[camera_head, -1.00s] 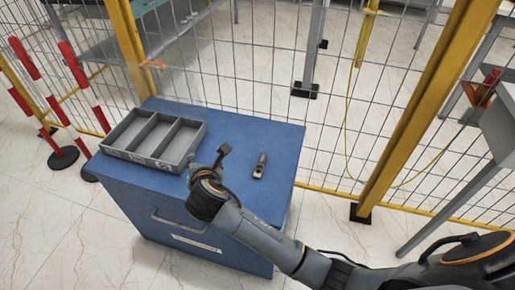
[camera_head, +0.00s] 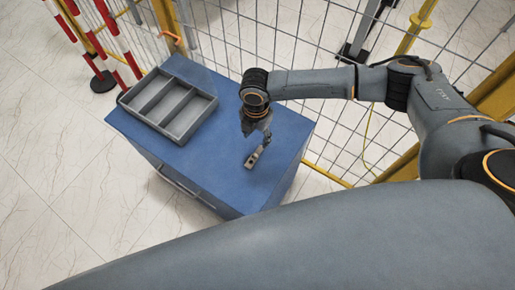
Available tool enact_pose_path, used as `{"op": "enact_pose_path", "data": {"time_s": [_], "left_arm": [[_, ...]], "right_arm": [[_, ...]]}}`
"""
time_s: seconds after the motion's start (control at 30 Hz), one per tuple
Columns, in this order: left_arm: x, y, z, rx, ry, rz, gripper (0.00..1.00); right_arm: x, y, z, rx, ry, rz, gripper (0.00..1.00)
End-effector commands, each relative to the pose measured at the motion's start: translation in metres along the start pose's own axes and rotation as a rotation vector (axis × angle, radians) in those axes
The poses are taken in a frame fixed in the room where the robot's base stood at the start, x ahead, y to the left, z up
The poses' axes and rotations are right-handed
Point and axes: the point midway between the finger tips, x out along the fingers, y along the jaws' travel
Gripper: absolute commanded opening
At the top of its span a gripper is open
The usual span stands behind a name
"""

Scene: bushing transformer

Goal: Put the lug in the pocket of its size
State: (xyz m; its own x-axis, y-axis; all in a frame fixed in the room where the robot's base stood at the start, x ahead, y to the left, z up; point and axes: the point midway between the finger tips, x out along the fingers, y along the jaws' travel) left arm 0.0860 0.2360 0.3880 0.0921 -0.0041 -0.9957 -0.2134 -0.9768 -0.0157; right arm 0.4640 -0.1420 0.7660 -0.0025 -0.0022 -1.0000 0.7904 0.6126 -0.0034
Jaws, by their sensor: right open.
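The lug (camera_head: 252,160), a small grey metal piece, lies on the blue cabinet top (camera_head: 205,160), right of the tray. A grey tray (camera_head: 190,133) with three long pockets sits on the left part of the top, and its pockets look empty. My right gripper (camera_head: 265,140) is open and points down just above the lug's far end. It partly covers that end, and I cannot tell whether the fingers touch the lug. My left gripper is not in view.
A wire mesh fence (camera_head: 318,40) with yellow posts stands behind the cabinet. Red and white barrier posts (camera_head: 89,45) stand at the upper left. The blue top between tray and lug is clear. A large grey part of mine fills the foreground.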

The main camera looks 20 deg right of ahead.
Motion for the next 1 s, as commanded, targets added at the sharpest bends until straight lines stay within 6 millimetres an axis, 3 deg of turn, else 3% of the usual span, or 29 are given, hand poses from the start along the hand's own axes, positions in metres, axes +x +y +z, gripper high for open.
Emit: {"op": "enact_pose_path", "data": {"time_s": [0.1, 0.3, 0.47, 0.8, 1.0], "left_arm": [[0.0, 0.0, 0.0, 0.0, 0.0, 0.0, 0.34], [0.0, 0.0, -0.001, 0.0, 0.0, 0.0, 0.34], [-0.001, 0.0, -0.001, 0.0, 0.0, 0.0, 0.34], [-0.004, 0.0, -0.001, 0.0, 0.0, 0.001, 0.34], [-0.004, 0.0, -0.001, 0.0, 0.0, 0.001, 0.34]], "right_arm": [[0.026, 0.0, -0.001, -0.001, 0.001, -0.002, 0.51], [0.055, 0.001, -0.001, -0.002, -0.001, 0.0, 0.51], [0.065, 0.001, -0.002, -0.003, -0.001, 0.001, 0.51], [0.109, 0.003, -0.007, -0.002, -0.001, 0.002, 0.51], [0.113, 0.003, -0.006, -0.003, -0.001, 0.002, 0.51]]}}
